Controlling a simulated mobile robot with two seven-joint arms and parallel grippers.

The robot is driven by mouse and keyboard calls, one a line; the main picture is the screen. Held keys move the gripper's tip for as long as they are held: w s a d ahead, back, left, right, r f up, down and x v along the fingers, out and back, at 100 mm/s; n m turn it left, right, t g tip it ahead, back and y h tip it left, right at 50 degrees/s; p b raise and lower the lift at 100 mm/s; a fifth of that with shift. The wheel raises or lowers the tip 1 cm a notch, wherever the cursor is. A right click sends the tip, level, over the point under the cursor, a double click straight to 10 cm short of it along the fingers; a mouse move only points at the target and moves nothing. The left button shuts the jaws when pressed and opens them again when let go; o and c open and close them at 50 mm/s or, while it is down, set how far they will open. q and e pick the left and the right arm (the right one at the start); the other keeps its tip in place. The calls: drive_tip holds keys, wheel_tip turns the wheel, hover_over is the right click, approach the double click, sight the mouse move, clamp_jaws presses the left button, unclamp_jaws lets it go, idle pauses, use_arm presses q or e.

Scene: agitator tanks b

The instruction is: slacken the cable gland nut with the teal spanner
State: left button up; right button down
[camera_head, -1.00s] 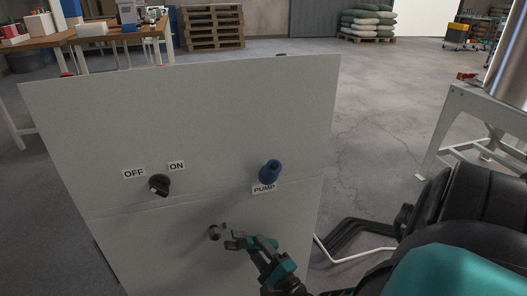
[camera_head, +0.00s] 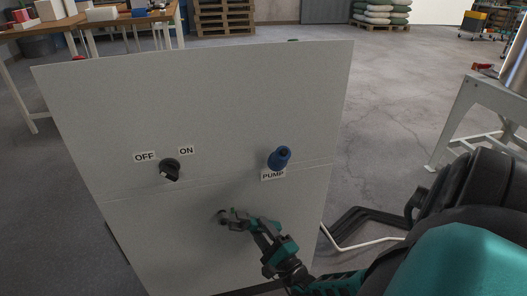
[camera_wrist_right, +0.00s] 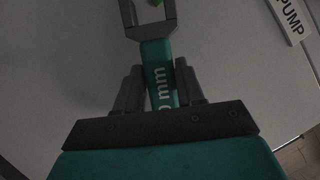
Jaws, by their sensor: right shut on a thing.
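The cable gland nut (camera_head: 222,217) is a small dark fitting on the lower part of the pale panel (camera_head: 215,100). My right gripper (camera_head: 262,227) is shut on the teal spanner (camera_wrist_right: 158,72), which has "mm" lettering on its handle. The spanner's grey open jaw (camera_wrist_right: 150,22) points away from the fingers, and a bit of green shows between its prongs at the top edge of the wrist view. In the head view the jaw is right at the gland, overlapping it. I cannot tell whether it sits around the nut. My left gripper is not in view.
Above the gland are a black OFF/ON knob (camera_head: 170,169) and a blue PUMP knob (camera_head: 280,158). A white metal stand (camera_head: 470,115) is at the right. A workbench (camera_head: 95,22) and pallets (camera_head: 224,18) are at the back. Open floor lies right of the panel.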

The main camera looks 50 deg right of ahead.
sight(251, 223)
drive_tip(key=shift+w+a+r, duration=0.1)
drive_tip(key=shift+r, duration=0.05)
drive_tip(key=shift+w+a+r, duration=0.2)
drive_tip(key=shift+a, duration=0.1)
drive_tip(key=shift+w+a+r+p, duration=0.35)
drive_tip(key=shift+a, duration=0.2)
drive_tip(key=shift+w+a+r+p, duration=0.3)
drive_tip(key=shift+a+r, duration=0.05)
drive_tip(key=shift+a, duration=0.15)
idle(1.9)
drive_tip(key=shift+s+d+r+n+y+p, duration=0.1)
drive_tip(key=shift+d+r+n+y+p, duration=0.2)
drive_tip(key=shift+n+p, duration=0.35)
drive_tip(key=shift+s+a+r+n+y+p, duration=0.1)
drive_tip(key=shift+r+n+p, duration=0.35)
drive_tip(key=shift+p, duration=0.35)
drive_tip(key=shift+d+g+p, duration=0.1)
drive_tip(key=shift+g+p, duration=0.2)
drive_tip(key=shift+n, duration=0.3)
